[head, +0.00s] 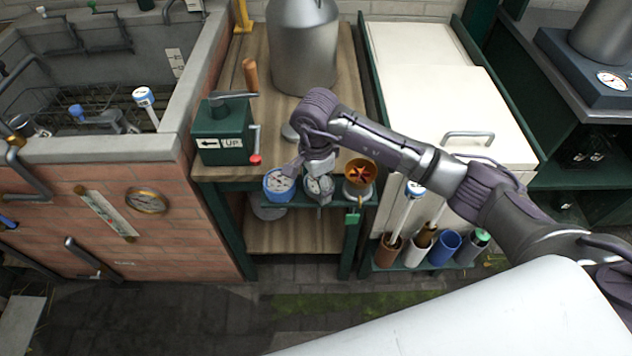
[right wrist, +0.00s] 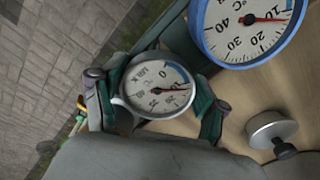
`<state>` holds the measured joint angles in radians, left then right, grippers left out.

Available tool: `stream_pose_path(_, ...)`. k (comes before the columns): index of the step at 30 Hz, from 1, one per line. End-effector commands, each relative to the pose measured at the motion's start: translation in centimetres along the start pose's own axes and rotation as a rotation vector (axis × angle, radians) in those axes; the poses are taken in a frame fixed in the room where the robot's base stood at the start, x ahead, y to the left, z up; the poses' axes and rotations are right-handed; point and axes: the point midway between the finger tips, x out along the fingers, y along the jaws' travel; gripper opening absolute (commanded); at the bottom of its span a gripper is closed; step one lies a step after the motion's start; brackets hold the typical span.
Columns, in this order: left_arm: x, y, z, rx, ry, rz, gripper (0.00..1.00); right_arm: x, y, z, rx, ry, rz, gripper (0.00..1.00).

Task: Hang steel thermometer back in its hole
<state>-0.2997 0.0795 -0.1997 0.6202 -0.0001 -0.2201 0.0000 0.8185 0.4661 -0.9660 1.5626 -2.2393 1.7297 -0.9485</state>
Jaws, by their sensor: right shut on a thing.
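The steel thermometer (head: 320,188) has a round, white-faced dial with a grey rim, held at the front edge of the wooden bench. My right gripper (head: 318,172) reaches in from the right and is over this dial. In the right wrist view the dial (right wrist: 158,88) sits between the two fingers of my right gripper (right wrist: 153,96), which are shut on it. The dial and gripper hide the stem and the hole, so I cannot tell whether the stem is in it. A green rail (head: 335,201) runs along the bench front. My left gripper is not in view.
A green crank box (head: 222,135) and a steel churn (head: 303,45) stand on the bench. Several coloured tubes (head: 445,248) stand lower right.

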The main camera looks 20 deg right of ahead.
Motion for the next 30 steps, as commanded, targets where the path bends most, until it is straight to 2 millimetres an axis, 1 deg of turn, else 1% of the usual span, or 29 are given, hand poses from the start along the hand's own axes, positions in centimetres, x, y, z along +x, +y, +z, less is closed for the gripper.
stream_pose_path(1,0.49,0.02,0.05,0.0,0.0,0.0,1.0,0.49,-0.03,-0.03,0.001,0.0,-0.001,0.32)
stream_pose_path(3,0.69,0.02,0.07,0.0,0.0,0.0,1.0,0.72,-0.03,-0.03,0.001,0.0,-0.001,0.32)
stream_pose_path(14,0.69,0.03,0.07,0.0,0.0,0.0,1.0,0.94,0.13,0.01,0.0,0.0,0.005,0.32)
stream_pose_path(15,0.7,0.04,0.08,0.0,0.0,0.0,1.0,0.98,0.15,0.02,0.0,0.0,0.006,0.75)
stream_pose_path(19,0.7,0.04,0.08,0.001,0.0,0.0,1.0,0.98,0.15,0.02,0.0,0.0,0.006,0.97)
stream_pose_path(20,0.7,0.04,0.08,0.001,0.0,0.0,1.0,0.96,0.14,0.02,0.0,0.0,0.005,1.0)
stream_pose_path(30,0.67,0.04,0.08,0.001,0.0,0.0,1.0,0.79,0.04,0.02,0.0,0.0,0.002,1.0)
